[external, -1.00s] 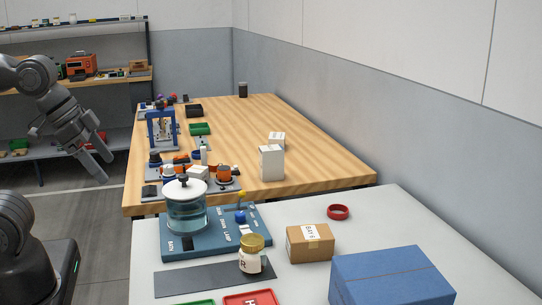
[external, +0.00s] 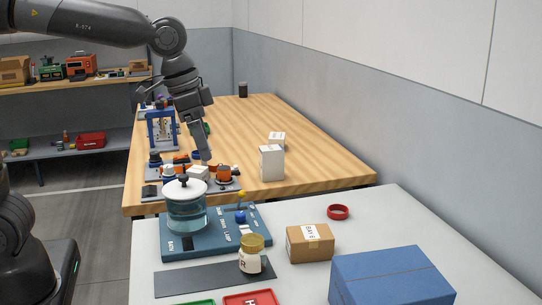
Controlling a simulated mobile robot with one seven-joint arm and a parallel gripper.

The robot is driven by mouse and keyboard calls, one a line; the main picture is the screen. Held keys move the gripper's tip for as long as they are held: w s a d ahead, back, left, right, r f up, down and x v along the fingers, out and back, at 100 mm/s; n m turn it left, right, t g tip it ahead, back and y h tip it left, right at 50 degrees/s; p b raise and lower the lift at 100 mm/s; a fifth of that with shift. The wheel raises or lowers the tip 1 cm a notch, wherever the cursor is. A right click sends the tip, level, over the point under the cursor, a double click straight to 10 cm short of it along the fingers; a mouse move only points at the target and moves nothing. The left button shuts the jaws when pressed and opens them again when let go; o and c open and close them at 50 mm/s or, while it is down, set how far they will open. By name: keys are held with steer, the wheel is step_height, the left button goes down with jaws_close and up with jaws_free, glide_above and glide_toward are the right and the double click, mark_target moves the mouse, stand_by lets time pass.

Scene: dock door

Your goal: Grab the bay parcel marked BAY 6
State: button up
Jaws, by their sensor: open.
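The bay parcel (external: 310,244) is a small brown cardboard box with a white label reading BAY 6 on its top and front. It sits on the white table, left of and behind a large blue box. My gripper (external: 205,155) hangs pointing down, up and to the left of the parcel, in front of the wooden bench in the picture. It is well apart from the parcel and holds nothing that I can see. Its fingers overlap from this side, so the gap between them is hard to make out.
Near the parcel are the blue box (external: 392,280), a red ring (external: 339,212) and a gold-lidded jar (external: 251,262). A glass pot with a white lid (external: 187,210) stands on a blue base at left. White cartons (external: 271,163) stand on the wooden bench (external: 320,165).

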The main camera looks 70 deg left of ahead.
steer(key=w+d+f+g, duration=0.1)
steer(key=w+f, duration=0.2)
steer(key=w, duration=0.3)
steer(key=w+d+f+g, duration=0.1)
steer(key=w+d+f, duration=0.15)
steer(key=w, duration=0.45)
steer(key=g, duration=0.1)
glide_above(310, 232)
steer(key=shift+m, duration=0.4)
steer(key=f, duration=0.9)
steer(key=shift+s+d+f, duration=0.15)
steer(key=shift+s+d, duration=0.05)
steer(key=shift+s, duration=0.2)
steer(key=shift+w+f, duration=0.1)
steer(key=shift+f, duration=0.3)
step_height(310, 232, down, 5)
steer(key=shift+f, duration=0.1)
steer(key=shift+w+a+f, duration=0.1)
steer(key=shift+w+f, duration=0.05)
steer(key=shift+f, duration=1.15)
steer(key=shift+w+a+f, duration=0.1)
steer(key=shift+w+f, duration=0.05)
steer(key=shift+f, duration=1.15)
steer(key=shift+c, duration=0.6)
steer(key=shift+r, duration=0.1)
steer(key=c, duration=1.1)
